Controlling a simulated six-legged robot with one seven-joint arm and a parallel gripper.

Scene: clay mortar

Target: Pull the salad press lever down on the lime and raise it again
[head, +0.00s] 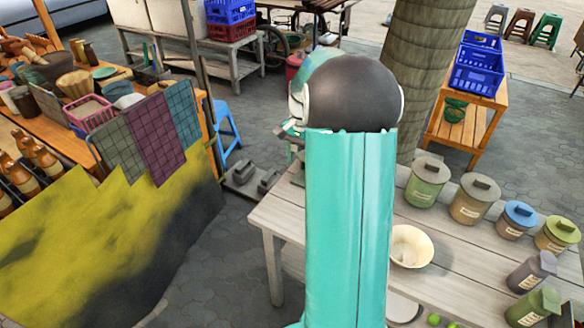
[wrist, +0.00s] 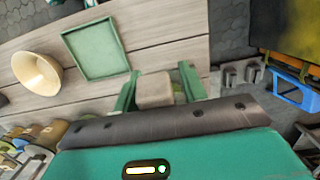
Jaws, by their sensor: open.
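In the wrist view my gripper (wrist: 158,90) is open, with its two green fingers apart above the wooden table. A beige block (wrist: 154,91) shows between the fingers, nearer the left one. It may be part of the press, but I cannot tell, nor whether the fingers touch it. A bit of light green beside it, near the right finger, is too small to identify. In the head view my arm hides the gripper and the area around it. Small limes (head: 434,320) lie at the bottom edge of the head view. I cannot make out the lever clearly.
A cream bowl (head: 410,247) stands on the table (head: 268,213), right of my arm. A square green tray (wrist: 66,40) lies left of the gripper in the wrist view. Several lidded jars (head: 427,186) line the table's right side. A tree trunk (head: 425,70) rises behind.

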